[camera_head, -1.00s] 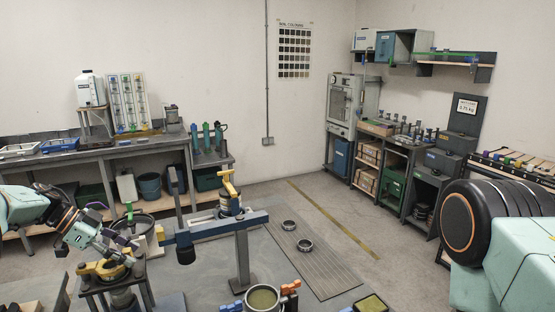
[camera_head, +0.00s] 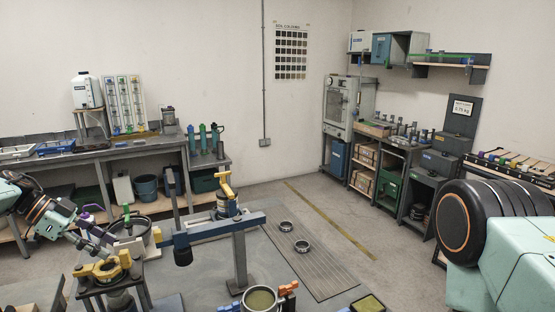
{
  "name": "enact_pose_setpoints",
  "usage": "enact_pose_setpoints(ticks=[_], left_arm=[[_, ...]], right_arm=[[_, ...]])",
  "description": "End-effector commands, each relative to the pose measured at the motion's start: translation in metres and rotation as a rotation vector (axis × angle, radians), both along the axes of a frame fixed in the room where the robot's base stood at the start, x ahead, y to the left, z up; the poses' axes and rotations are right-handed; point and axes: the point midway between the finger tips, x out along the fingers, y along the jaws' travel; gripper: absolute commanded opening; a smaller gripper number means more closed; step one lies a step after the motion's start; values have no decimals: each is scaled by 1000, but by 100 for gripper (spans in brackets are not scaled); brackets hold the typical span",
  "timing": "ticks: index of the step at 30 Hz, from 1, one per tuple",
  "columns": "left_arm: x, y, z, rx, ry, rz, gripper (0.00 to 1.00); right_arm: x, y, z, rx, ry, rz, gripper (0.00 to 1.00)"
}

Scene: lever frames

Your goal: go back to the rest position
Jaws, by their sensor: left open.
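My left arm comes in from the left edge, and my left gripper (camera_head: 112,244) is open, pointing right and downward. It hangs just above and behind a yellow fitting (camera_head: 104,269) on a small dark stand in the lower left. I see nothing held between its fingers. A large round tub (camera_head: 140,228) is behind the fingertips. My right gripper is out of view; only a mint and black part of my own body shows at the right.
A grey post with a blue crossbar (camera_head: 215,229) and a yellow-topped piece (camera_head: 227,196) stands right of the gripper. A workbench (camera_head: 90,156) lines the back left.

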Motion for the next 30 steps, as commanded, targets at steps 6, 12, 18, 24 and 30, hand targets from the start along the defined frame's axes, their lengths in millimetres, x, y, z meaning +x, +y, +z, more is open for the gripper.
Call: enact_pose_setpoints(ticks=[6,12,18,24,30], left_arm=[[-4,9,9,-2,5,-3,43],[3,-11,-11,0,3,-1,43],[10,-34,-35,0,2,-2,43],[22,-34,-35,1,-2,93,43],[26,-36,-37,0,-1,120,43]], right_arm=[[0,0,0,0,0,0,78],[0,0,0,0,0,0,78],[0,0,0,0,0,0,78],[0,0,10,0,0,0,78],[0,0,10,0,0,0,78]])
